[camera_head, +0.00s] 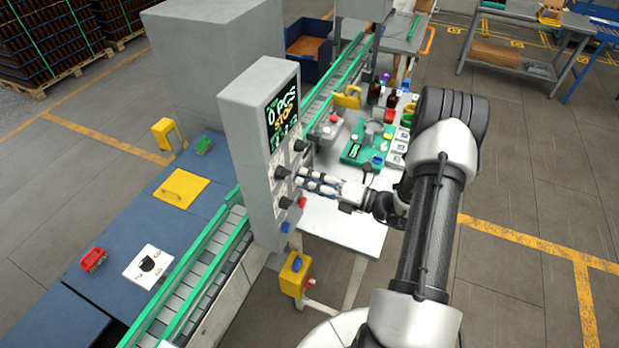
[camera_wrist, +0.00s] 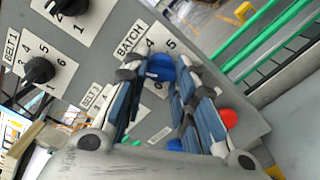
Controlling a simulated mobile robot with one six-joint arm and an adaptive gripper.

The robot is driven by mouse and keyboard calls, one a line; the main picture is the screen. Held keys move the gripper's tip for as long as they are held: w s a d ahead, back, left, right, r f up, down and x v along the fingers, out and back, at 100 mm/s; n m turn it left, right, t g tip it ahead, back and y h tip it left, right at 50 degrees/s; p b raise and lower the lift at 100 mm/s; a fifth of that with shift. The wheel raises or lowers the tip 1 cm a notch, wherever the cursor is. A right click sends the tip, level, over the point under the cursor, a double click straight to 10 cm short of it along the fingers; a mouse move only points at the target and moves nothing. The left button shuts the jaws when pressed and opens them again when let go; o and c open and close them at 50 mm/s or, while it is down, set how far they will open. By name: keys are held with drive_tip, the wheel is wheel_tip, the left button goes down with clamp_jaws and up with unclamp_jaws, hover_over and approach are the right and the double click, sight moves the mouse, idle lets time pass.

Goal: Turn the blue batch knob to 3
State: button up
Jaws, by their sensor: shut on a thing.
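The blue batch knob (camera_wrist: 160,68) sits on a white plate marked BATCH (camera_wrist: 130,42) on the grey control box (camera_head: 238,130). My gripper (camera_wrist: 157,76) is shut on the knob, with one finger on each side of it. The numbers 4, 5 and part of a 6 show around it; the fingers cover the rest of the dial. I cannot tell which number the knob points to. In the head view my gripper (camera_head: 303,178) reaches the panel from the right, and its fingers hide the knob.
The black BELT 1 knob (camera_wrist: 38,70) and another black knob (camera_wrist: 72,5) are beside the batch plate. A red button (camera_wrist: 229,118) and a blue button (camera_wrist: 175,145) are close to my fingers. The screen (camera_head: 281,110) reads 0 PCS STOP.

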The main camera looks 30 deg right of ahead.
idle(0.4)
drive_tip(key=o, duration=1.1)
drive_tip(key=shift+c, duration=0.2)
drive_tip(key=v, duration=1.2)
